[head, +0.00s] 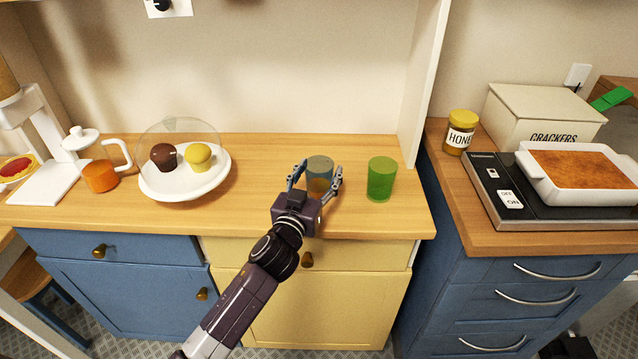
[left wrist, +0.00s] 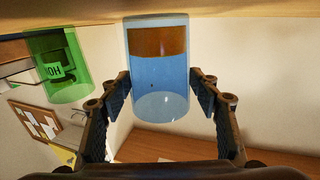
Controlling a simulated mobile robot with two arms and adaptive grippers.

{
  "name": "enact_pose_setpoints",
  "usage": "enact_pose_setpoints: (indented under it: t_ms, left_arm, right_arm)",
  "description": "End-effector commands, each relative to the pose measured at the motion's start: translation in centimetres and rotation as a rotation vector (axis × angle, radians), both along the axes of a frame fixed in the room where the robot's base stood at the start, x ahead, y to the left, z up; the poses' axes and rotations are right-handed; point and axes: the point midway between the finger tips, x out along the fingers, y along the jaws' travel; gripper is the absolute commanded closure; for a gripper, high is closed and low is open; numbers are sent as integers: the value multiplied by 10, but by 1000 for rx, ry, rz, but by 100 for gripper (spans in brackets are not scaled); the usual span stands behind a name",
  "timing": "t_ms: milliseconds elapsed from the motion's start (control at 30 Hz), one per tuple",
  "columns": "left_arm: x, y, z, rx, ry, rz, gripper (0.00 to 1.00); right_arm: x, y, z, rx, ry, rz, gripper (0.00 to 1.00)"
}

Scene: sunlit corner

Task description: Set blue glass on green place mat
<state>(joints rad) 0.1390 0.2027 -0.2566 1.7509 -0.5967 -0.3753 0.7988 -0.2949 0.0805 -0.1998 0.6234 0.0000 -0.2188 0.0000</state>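The blue glass (head: 320,172) stands upright on the wooden counter, with something orange-brown showing through it. In the left wrist view the blue glass (left wrist: 160,85) is between my fingers. My left gripper (head: 316,178) reaches in from the front, a finger on each side of the glass. Its fingers look open, with a small gap at the left one in the head view; the left wrist view (left wrist: 161,76) shows the tips close to the glass's sides. I see no clear green place mat. My right gripper is not in view.
A green glass (head: 381,180) stands just right of my gripper. A white plate (head: 150,188) with two cupcakes and a clear dome is left. A white panel and a hotplate with a baking dish (head: 585,195) are right.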

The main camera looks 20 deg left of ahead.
Motion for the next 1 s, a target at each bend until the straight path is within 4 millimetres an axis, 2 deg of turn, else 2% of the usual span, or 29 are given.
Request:
enact_pose_setpoints:
  t_ms: [67, 400, 767, 1000]
  left_arm:
    - [0, 0, 0, 0, 0, 0, 55]
    - [0, 0, 1, 0, -3, -1, 91]
    - [0, 0, 5, 0, -3, 0, 91]
    - [0, 0, 19, 1, -5, 0, 91]
  right_arm:
    - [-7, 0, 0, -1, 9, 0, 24]
    - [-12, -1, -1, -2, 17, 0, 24]
    - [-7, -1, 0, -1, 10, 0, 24]
    - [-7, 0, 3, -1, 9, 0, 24]
